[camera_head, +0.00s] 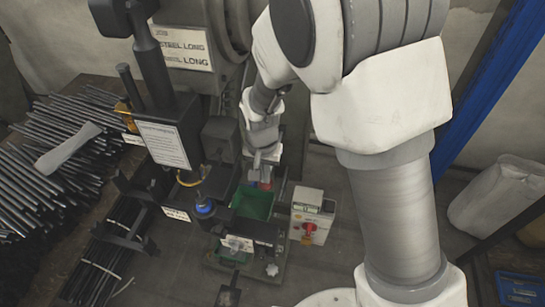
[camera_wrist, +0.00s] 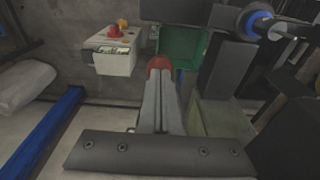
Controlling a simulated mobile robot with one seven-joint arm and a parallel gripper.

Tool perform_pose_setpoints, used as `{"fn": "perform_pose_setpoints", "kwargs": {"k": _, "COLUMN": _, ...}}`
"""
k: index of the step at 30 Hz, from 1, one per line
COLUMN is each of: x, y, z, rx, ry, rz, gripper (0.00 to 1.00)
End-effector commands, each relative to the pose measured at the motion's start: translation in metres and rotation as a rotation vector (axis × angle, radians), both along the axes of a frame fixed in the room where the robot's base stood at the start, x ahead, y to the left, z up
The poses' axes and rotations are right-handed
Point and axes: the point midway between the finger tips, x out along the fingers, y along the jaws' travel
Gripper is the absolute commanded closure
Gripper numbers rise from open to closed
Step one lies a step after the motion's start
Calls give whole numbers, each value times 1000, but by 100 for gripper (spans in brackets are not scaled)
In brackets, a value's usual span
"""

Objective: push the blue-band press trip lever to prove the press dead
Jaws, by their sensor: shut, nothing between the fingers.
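My gripper (camera_wrist: 160,80) is shut and empty, its two fingers side by side and pointing at the press. In the head view my gripper (camera_head: 264,163) reaches down over the press bed.
A green tray (camera_head: 252,204) lies just beyond the fingertips. A pale control box (camera_head: 311,212) with a red button stands to its right. Dark rods (camera_head: 50,150) are piled at left. A blue post (camera_head: 490,85) and a whitish container (camera_head: 497,195) are at right.

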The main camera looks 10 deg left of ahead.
Motion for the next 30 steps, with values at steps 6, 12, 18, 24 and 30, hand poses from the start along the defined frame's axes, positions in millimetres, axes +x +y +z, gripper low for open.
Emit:
{"fn": "perform_pose_setpoints", "kwargs": {"k": 6, "x": -1, "y": 0, "z": -6, "rx": -1, "ry": 2, "rz": 0, "gripper": 100}}
{"fn": "perform_pose_setpoints", "kwargs": {"k": 12, "x": -2, "y": 0, "z": -7, "rx": -2, "ry": 2, "rz": 0, "gripper": 100}}
{"fn": "perform_pose_setpoints", "kwargs": {"k": 18, "x": -2, "y": 0, "z": -20, "rx": -2, "ry": 2, "rz": 0, "gripper": 100}}
{"fn": "perform_pose_setpoints", "kwargs": {"k": 24, "x": -2, "y": 0, "z": -25, "rx": -1, "ry": 2, "rz": 0, "gripper": 100}}
{"fn": "perform_pose_setpoints", "kwargs": {"k": 30, "x": -2, "y": 0, "z": -24, "rx": -2, "ry": 2, "rz": 0, "gripper": 100}}
